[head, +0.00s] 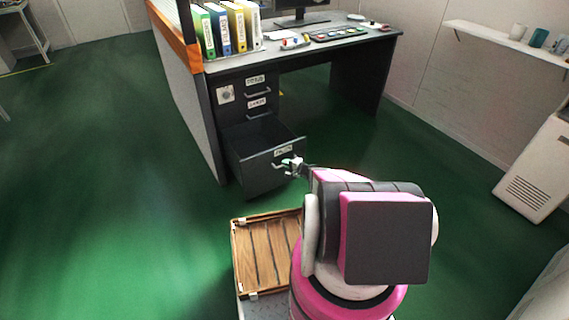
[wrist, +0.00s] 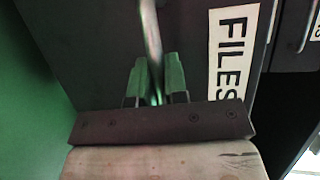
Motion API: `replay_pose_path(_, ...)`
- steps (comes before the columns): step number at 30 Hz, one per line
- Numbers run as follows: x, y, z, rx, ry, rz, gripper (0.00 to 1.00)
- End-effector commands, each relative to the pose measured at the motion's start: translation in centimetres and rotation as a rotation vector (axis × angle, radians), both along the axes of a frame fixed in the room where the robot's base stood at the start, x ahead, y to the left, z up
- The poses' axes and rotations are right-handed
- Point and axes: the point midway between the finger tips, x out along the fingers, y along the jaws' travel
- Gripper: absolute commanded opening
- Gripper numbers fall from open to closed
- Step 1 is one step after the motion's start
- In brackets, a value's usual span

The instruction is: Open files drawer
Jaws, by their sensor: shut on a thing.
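The files drawer (head: 268,169) is the bottom drawer of the dark desk pedestal, and in the head view it stands pulled out with its inside showing. Its FILES label (wrist: 231,60) shows sideways in the wrist view. My gripper (head: 292,163) is at the drawer front. In the wrist view its green fingers (wrist: 156,82) are shut on the drawer's metal handle (wrist: 151,35), one finger on each side of the bar. The drawer looks empty in the part that shows.
Two shut drawers (head: 258,97) sit above it in the pedestal. The desk top (head: 360,40) holds binders (head: 228,28), a monitor and small items. A wooden slatted tray (head: 265,252) is near my base. Green floor is clear to the left.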

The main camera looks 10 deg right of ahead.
Motion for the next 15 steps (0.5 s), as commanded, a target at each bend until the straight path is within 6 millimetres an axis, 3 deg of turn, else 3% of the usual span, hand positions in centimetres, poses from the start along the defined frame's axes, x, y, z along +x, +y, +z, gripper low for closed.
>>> replay_pose_path(7, 0.03, -0.01, -0.05, -0.001, 0.001, 0.000, 0.00)
replay_pose_path(8, 0.02, -0.01, -0.06, -0.001, 0.001, 0.000, 0.20)
replay_pose_path(9, 0.03, -0.01, -0.05, -0.001, 0.001, 0.000, 0.33)
replay_pose_path(10, 0.03, -0.01, -0.05, -0.001, 0.001, 0.000, 0.38)
replay_pose_path(15, 0.03, 0.00, -0.03, 0.000, 0.000, 0.000, 0.38)
